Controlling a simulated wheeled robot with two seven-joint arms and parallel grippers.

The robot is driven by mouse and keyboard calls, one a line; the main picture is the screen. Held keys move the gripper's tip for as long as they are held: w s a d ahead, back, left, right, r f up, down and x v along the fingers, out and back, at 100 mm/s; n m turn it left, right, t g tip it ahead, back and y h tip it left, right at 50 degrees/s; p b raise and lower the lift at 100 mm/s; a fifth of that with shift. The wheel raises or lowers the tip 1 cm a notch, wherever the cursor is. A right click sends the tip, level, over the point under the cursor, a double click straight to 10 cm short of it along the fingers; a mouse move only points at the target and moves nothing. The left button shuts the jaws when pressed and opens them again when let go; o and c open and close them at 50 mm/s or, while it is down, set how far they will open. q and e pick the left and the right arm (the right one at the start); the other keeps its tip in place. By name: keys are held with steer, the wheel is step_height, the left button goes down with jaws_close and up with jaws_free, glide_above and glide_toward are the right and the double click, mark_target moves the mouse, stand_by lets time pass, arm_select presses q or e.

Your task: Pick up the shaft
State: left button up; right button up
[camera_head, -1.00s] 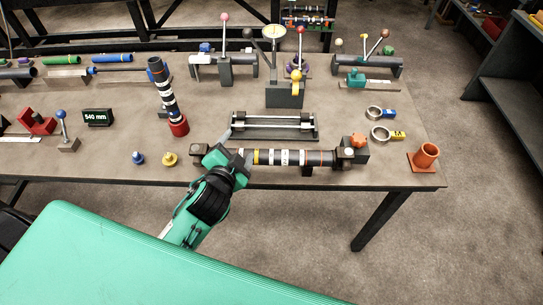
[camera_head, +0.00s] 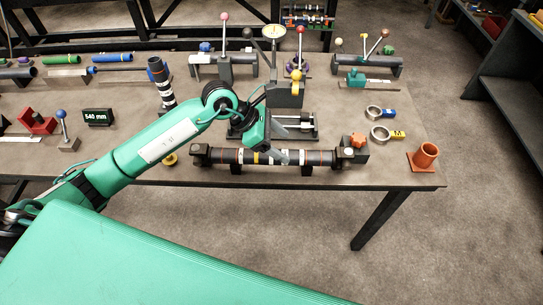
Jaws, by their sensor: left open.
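A dark shaft (camera_head: 226,156) with white, yellow and orange bands lies horizontally along the table's front edge, held in dark supports at both ends. My left gripper (camera_head: 289,140) is over the middle of this shaft, its two grey fingers spread apart and empty. One finger overlaps the shaft in the picture; I cannot tell if it touches. The other finger is over the grey roller stand behind. My right gripper is out of view.
A roller stand (camera_head: 303,133) is just behind the front shaft. A display reading 540 mm (camera_head: 97,117) and a blue-knobbed lever (camera_head: 63,125) are at left. Lever fixtures line the back.

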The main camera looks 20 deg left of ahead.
arm_select(q)
steer(key=a+y, duration=0.1)
steer(key=a, duration=0.1)
steer(key=w+a+f+y, duration=0.1)
steer(key=a+y, duration=0.1)
steer(key=w+a+y, duration=0.1)
steer(key=a, duration=0.2)
steer(key=shift+f+m, duration=0.2)
steer(key=shift+m, duration=0.2)
steer(key=shift+a+f+y, duration=0.15)
steer(key=shift+f+y, duration=0.05)
steer(key=shift+y, duration=0.1)
steer(key=p+x, duration=0.2)
steer(key=x, duration=0.5)
steer(key=shift+w+f+p, duration=0.1)
steer(key=shift+f+p, duration=0.25)
steer(key=shift+p, duration=0.05)
steer(key=shift+d+f+p, duration=0.3)
steer(key=shift+f+p, duration=0.1)
steer(key=p+x, duration=0.2)
steer(key=x, duration=0.1)
steer(key=shift+f, duration=0.1)
steer(key=shift+x, duration=0.75)
steer(key=shift+w, duration=0.1)
steer(key=shift+c, duration=0.2)
